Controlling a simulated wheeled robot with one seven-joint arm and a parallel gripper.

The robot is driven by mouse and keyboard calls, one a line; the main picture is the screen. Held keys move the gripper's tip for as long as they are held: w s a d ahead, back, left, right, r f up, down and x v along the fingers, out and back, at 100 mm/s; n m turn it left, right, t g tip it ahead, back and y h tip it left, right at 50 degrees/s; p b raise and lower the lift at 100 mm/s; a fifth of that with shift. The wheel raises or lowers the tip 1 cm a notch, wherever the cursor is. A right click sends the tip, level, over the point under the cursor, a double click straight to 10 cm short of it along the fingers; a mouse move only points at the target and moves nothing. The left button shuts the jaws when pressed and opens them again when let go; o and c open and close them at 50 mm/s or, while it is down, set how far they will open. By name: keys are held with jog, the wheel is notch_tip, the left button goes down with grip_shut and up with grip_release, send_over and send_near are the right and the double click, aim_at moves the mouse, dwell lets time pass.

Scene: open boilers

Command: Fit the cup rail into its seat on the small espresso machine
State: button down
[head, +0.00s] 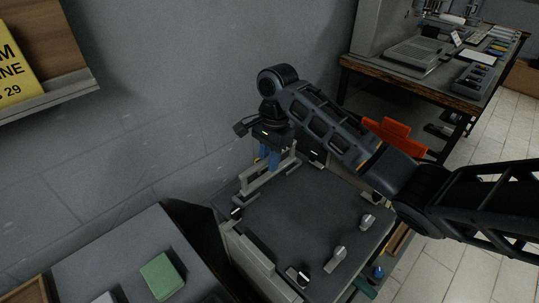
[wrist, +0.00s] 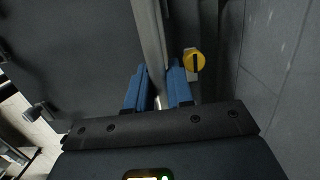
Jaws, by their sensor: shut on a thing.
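The cup rail (head: 253,181) is a pale grey bar along the back left edge of the small espresso machine's dark top (head: 295,215). My gripper (head: 269,160) points down from above, its blue fingers shut on the rail. In the wrist view the rail (wrist: 149,35) runs up the picture from between the blue fingers (wrist: 158,92). I cannot tell whether the rail's ends are in the seat or just above it; the seat is not clearly visible.
Several pale levers, one of them a lever (head: 338,254), stand on the machine's top. A yellow round part (wrist: 194,62) is beside the rail. A grey wall rises close behind. A side table with a green block (head: 162,275) is at front left; a cluttered workbench (head: 410,82) is at back right.

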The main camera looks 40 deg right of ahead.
jog(key=shift+f, duration=1)
dwell(0.9)
jog(key=c, duration=0.9)
grip_release()
jog(key=r, duration=0.5)
jog(key=d+r+p, duration=0.1)
jog(key=r, duration=0.1)
jog(key=shift+r, duration=0.4)
jog(key=shift+s, duration=0.15)
